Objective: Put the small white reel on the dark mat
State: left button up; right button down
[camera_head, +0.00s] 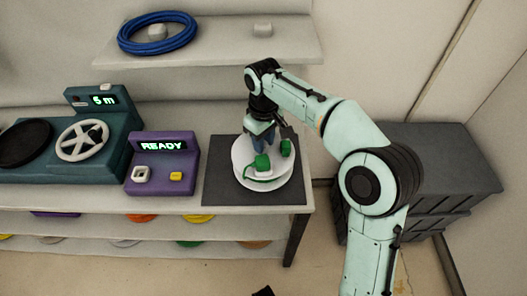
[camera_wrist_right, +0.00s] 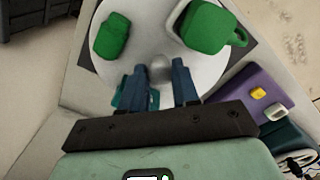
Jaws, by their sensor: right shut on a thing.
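The white reel (camera_head: 284,174) is a round white disc with two green blocks on it. It lies over the dark mat (camera_head: 216,172) at the right end of the table; I cannot tell whether it touches the mat. My right gripper (camera_head: 263,146) points down over the reel's middle. In the right wrist view, its blue fingers (camera_wrist_right: 162,82) are on either side of the grey centre knob (camera_wrist_right: 160,66), shut on the reel (camera_wrist_right: 152,28). The fingers and green blocks hide part of the disc.
Left of the mat stands a purple box (camera_head: 157,178) reading READY, then a teal machine (camera_head: 120,145) with a spoked wheel, reading 5 m. A shelf above holds a blue coil (camera_head: 157,47). A dark cabinet (camera_head: 445,165) stands right of the table.

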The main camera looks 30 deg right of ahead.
jog(key=shift+f+b, duration=0.4)
jog(key=shift+f, duration=1.75)
jog(key=shift+f, duration=0.15)
jog(key=c, duration=0.8)
grip_release()
notch_tip(320, 180, up, 12)
jog(key=p, duration=0.3)
jog(key=shift+r, duration=0.25)
